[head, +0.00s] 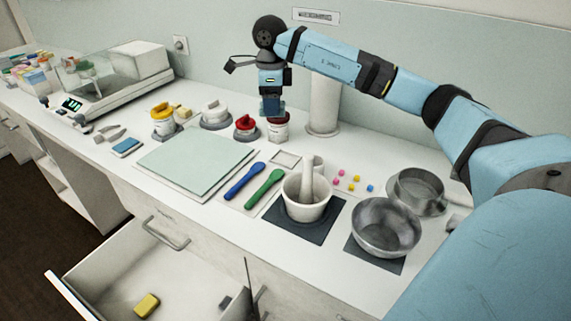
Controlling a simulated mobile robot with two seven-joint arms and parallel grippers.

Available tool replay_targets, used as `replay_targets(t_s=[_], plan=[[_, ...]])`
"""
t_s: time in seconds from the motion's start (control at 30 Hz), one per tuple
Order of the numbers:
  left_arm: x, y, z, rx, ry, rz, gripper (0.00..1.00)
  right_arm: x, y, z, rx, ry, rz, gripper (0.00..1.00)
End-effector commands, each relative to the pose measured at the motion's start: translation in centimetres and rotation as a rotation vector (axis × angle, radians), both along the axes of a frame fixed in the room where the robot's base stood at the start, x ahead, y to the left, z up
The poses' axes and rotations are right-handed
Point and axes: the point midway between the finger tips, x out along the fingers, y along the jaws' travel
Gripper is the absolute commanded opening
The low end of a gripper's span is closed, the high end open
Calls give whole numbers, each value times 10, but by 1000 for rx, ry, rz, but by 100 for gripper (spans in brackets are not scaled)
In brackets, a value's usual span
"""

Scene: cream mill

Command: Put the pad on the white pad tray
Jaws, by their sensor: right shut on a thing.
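My right gripper (271,98) points down above the back of the counter, in front of a white jar with a red band (279,134). It is shut on a small dark blue thing (271,106), which may be the pad; its shape is hard to make out. A small square white tray (286,160), which looks like the white pad tray, lies flat on the counter, to the front right of the gripper. Nothing shows on it. My left gripper is not in view.
Beside the tray are a blue spoon (244,182), a green spoon (264,189), a white mortar with pestle (305,201) and several coloured cubes (354,178). A pale green mat (195,157) lies left. Metal bowls (386,232) stand right. An open drawer (105,285) juts out in front.

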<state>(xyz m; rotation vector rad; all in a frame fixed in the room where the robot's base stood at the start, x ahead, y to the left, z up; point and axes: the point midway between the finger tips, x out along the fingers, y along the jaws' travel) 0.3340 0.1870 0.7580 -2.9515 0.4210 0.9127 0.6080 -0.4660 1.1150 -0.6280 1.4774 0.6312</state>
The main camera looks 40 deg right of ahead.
Motion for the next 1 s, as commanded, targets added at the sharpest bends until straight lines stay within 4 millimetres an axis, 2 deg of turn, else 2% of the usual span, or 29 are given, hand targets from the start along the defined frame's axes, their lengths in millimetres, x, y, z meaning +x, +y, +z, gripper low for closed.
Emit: replay_targets(t_s=[0.03,0.2,0.33,0.43,0.57,0.9,1.0], plan=[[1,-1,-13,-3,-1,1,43,2,-12,-2,0,-3,-106,26],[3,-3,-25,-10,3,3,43,4,-37,13,0,-2,-385,26],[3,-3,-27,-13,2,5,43,4,-47,19,0,0,-493,26],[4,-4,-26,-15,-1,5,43,4,-50,13,-2,2,-524,26],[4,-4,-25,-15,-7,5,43,3,-50,-16,-3,5,-528,26],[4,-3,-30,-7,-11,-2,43,3,-49,-105,-2,4,-525,26],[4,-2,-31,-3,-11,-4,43,3,-49,-122,-2,2,-525,26]])
